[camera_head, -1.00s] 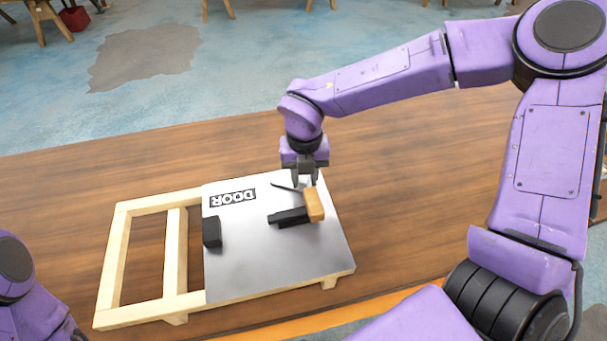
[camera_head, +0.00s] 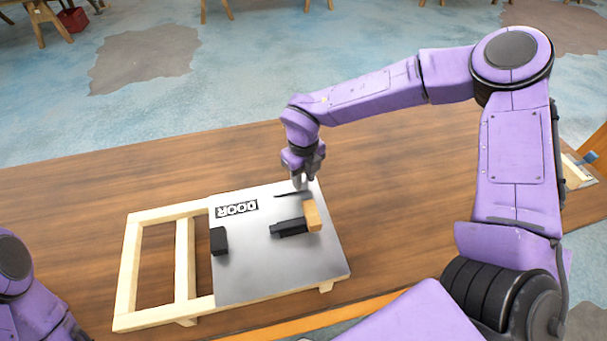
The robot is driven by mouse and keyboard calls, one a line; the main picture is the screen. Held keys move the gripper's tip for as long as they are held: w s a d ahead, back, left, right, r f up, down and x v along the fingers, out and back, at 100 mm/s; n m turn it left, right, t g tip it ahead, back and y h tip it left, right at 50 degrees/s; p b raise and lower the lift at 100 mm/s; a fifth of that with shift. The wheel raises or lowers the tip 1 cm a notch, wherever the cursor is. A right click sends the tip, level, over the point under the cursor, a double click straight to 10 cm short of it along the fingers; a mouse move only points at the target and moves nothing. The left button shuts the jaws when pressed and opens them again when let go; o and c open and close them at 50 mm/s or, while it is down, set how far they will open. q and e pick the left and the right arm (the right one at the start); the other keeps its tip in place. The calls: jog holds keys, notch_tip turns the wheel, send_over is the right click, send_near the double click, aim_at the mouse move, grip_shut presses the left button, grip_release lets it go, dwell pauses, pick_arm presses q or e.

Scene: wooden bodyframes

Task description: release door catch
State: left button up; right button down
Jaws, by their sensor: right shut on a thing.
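A grey metal door panel (camera_head: 255,270) marked "DOOR" lies flat on a pale wooden frame (camera_head: 127,270) on the table. The catch on it has a black bar (camera_head: 289,228) with an orange-tan wooden block (camera_head: 312,215) at its right end. A thin dark strip (camera_head: 284,195) lies just behind the bar. A separate black block (camera_head: 219,241) sits at the panel's left edge. My right gripper (camera_head: 299,185) points down at the panel's far edge, fingers close together at the dark strip, just behind the wooden block. The exact contact is too small to see. My left gripper is out of view.
The brown wooden table (camera_head: 60,200) is clear behind and left of the frame. Another pale wooden piece (camera_head: 577,172) lies at the table's far right. My left arm shows at the lower left.

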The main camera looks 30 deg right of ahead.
dwell(0.4)
jog(key=c, duration=0.9)
grip_release()
jog(key=shift+w, duration=0.1)
notch_tip(320, 180, up, 10)
jog(key=shift+r+b, duration=0.25)
jog(key=shift+b, duration=0.75)
jog(key=shift+r, duration=0.1)
